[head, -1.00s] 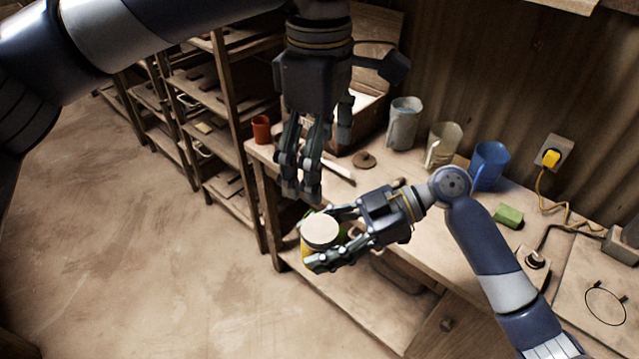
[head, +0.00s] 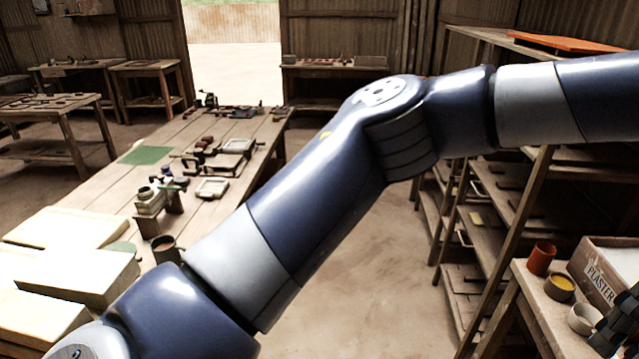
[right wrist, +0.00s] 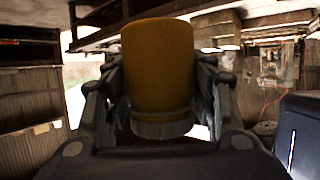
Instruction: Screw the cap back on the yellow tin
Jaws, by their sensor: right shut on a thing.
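In the right wrist view the yellow tin (right wrist: 157,65) stands large in the middle, with a pale grey band (right wrist: 162,127) at its lower end in the picture. My right gripper (right wrist: 165,85) is shut on the tin, with fingers on both sides. I cannot tell whether the pale end is the cap or the bare rim. In the head view only a dark part of what seems to be my left gripper (head: 617,326) shows at the right edge. Its fingertips are not clear. The head view does not show the held tin.
A bench at the right bears a red cup (head: 541,258), a round container with yellow inside (head: 560,287), a pale cup (head: 584,318) and a box marked PLASTER (head: 606,268). A long table (head: 190,130) with several tools stands left. My left arm crosses the middle.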

